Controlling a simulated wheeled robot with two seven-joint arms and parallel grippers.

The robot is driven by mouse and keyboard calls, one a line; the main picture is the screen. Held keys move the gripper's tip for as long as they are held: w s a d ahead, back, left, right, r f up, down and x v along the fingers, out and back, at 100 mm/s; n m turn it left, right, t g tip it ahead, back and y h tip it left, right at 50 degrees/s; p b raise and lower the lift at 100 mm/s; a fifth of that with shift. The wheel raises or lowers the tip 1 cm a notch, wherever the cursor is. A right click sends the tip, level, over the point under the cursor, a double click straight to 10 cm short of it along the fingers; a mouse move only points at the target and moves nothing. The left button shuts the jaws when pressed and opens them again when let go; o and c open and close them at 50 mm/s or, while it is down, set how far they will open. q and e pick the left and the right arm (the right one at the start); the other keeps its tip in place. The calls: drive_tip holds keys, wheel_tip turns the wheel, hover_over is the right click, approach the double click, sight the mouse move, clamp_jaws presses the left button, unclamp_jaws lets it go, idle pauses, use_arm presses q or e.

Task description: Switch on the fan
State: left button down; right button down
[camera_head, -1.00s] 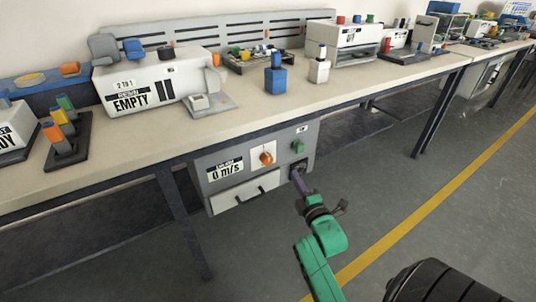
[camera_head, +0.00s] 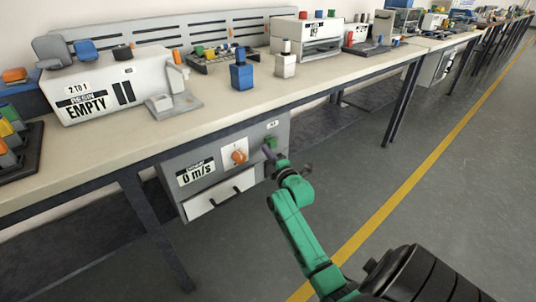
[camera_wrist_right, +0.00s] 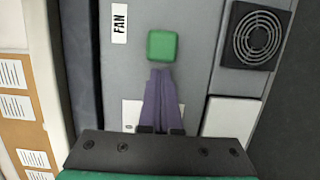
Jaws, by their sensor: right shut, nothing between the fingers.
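The grey control box (camera_head: 227,143) hangs under the workbench, and its display (camera_head: 197,174) reads 0 m/s. A green square button (camera_head: 271,142) sits on its front panel. In the right wrist view the button (camera_wrist_right: 162,46) is next to a white label (camera_wrist_right: 119,22) reading FAN. My right gripper (camera_head: 267,151) is shut and empty, its purple fingers pointing at the button. In the right wrist view the fingertips (camera_wrist_right: 161,71) are at the button's near edge; I cannot tell whether they touch it. My left gripper is not in view.
An orange knob (camera_head: 239,156) and a drawer with a black handle (camera_head: 222,196) are on the same box. A round fan grille (camera_wrist_right: 257,37) shows in the right wrist view. A dark table leg (camera_head: 157,234) stands left. The floor at right is clear.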

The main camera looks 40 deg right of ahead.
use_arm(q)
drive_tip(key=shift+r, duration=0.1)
use_arm(e)
drive_tip(key=shift+d, duration=0.1)
